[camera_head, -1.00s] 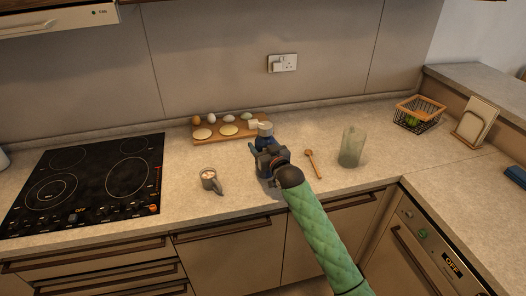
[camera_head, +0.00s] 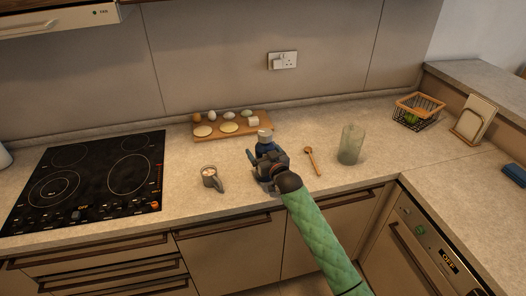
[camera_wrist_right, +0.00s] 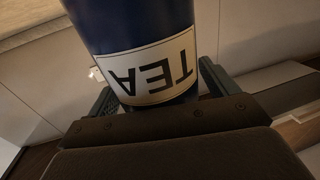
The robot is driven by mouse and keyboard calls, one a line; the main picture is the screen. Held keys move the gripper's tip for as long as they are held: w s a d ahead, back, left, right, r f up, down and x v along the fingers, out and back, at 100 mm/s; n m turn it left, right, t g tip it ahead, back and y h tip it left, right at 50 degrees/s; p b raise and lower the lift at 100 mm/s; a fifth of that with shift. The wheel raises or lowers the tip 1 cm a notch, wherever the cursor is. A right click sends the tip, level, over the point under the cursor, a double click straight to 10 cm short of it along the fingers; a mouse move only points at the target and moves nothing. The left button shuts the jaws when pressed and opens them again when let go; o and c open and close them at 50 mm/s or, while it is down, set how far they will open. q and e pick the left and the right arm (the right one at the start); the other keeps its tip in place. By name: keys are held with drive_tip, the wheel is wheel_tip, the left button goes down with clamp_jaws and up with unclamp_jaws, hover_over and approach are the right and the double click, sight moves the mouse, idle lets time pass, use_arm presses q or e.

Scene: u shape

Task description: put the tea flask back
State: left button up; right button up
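The fingers also show in the right wrist view (camera_wrist_right: 157,88). The arm hides the flask's base, so I cannot tell whether it touches the counter. My left gripper is not in view.
A mug (camera_head: 210,178) is left of the flask. A wooden spoon (camera_head: 311,160) and a glass jar (camera_head: 350,145) are to its right. Behind is a board (camera_head: 260,130) with eggs and round slices. The hob (camera_head: 92,183) is left; a wire basket (camera_head: 418,111) is back right.

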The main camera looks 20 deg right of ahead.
drive_tip(key=shift+r, duration=0.1)
drive_tip(key=shift+s, duration=0.2)
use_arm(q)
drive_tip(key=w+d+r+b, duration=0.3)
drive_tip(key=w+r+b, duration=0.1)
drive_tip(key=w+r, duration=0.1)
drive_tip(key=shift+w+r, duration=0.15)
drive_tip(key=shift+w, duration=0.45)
use_arm(e)
drive_tip(key=s+d, duration=0.2)
drive_tip(key=s, duration=0.9)
drive_tip(key=shift+s+d, duration=0.2)
